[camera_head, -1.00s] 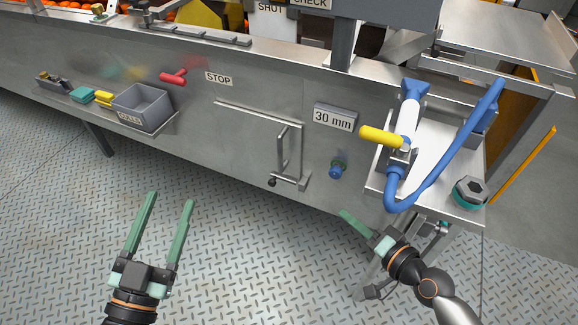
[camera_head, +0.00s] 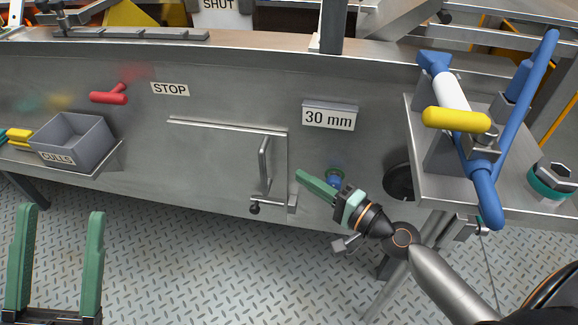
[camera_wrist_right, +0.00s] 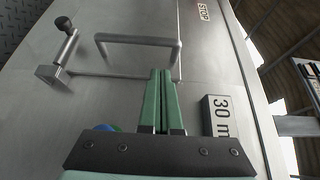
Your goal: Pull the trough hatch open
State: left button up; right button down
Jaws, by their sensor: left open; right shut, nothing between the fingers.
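The trough hatch (camera_head: 215,155) is a flat metal panel in the trough's front wall, flush with it. Its D-shaped bar handle (camera_head: 264,163) stands near the hatch's right edge, with a small latch with a black knob (camera_head: 255,208) below. My right gripper (camera_head: 305,180) is shut and empty, to the right of the handle and apart from it. In the right wrist view its fingers (camera_wrist_right: 158,75) point toward the handle (camera_wrist_right: 138,40), and the latch knob (camera_wrist_right: 63,24) shows at upper left. My left gripper (camera_head: 62,215) is open and empty over the floor at lower left.
A blue knob (camera_head: 333,180) sits partly behind my right gripper. A steel shelf (camera_head: 520,205) with a yellow-handled blue and white device (camera_head: 455,118) juts out at right. A grey culls bin (camera_head: 75,140) and red handle (camera_head: 108,97) are at left. The floor before the hatch is clear.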

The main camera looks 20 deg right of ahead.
aim_at(276, 160)
jog(key=p+x, duration=0.1)
jog(key=x, duration=0.6)
jog(key=shift+w+a, duration=0.2)
jog(key=shift+w, duration=0.1)
pick_arm(q)
jog(key=shift+s+a+r, duration=0.1)
jog(key=shift+a+r, duration=0.05)
jog(key=shift+r, duration=0.9)
pick_arm(e)
jog(key=shift+w+a, duration=0.3)
jog(key=shift+w, duration=0.25)
pick_arm(q)
jog(key=shift+r+p, duration=0.1)
jog(key=shift+p, duration=0.25)
pick_arm(e)
jog(key=shift+s+a, duration=0.1)
